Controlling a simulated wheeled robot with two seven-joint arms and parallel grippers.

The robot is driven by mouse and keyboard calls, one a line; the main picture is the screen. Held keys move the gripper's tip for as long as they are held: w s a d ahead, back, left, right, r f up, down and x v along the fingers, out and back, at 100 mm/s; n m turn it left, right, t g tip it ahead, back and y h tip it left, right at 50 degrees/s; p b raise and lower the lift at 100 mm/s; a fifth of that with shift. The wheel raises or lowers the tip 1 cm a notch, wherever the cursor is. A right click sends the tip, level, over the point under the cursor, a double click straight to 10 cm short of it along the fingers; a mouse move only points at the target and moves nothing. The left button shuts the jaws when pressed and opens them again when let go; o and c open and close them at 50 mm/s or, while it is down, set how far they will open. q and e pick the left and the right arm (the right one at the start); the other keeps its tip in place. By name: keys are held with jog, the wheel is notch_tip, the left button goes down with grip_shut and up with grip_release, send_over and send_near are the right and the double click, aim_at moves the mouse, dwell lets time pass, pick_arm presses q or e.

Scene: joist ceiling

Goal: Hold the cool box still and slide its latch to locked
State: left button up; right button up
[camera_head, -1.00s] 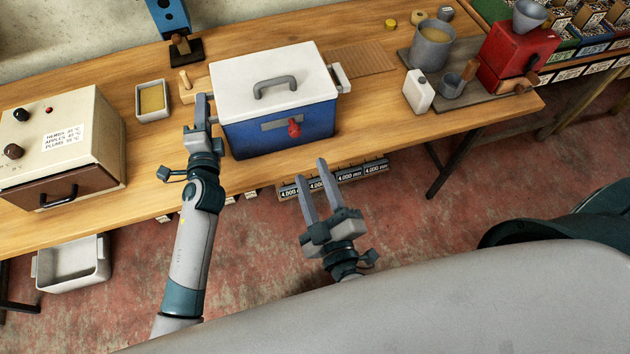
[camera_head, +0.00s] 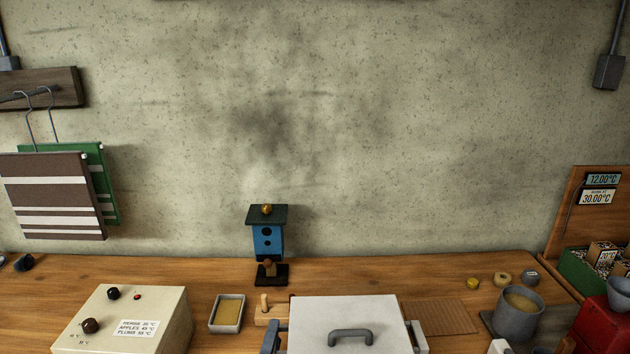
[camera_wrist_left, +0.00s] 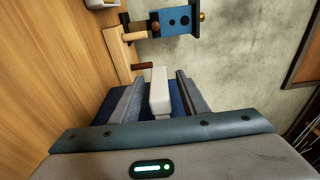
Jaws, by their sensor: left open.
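The cool box (camera_head: 345,312) is at the bottom edge of the head view. Its white lid with a grey handle shows, while its blue front and the red latch knob are out of view. My left gripper (camera_head: 276,336) is at the box's left side, only its fingertips in view. In the left wrist view my left gripper (camera_wrist_left: 160,100) is open, with the box's white side grip (camera_wrist_left: 158,93) between the fingers; I cannot tell whether they touch. The blue body shows behind the fingers.
A cream control box (camera_head: 130,320) and a small tray (camera_head: 227,313) are left of the cool box. A wooden peg block (camera_head: 268,312) and a blue birdhouse (camera_head: 268,240) stand behind. A grey pot (camera_head: 518,318) is at the right.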

pick_arm(q)
jog(key=s+a, duration=0.1)
jog(key=s, duration=1.1)
jog(key=shift+a, duration=0.35)
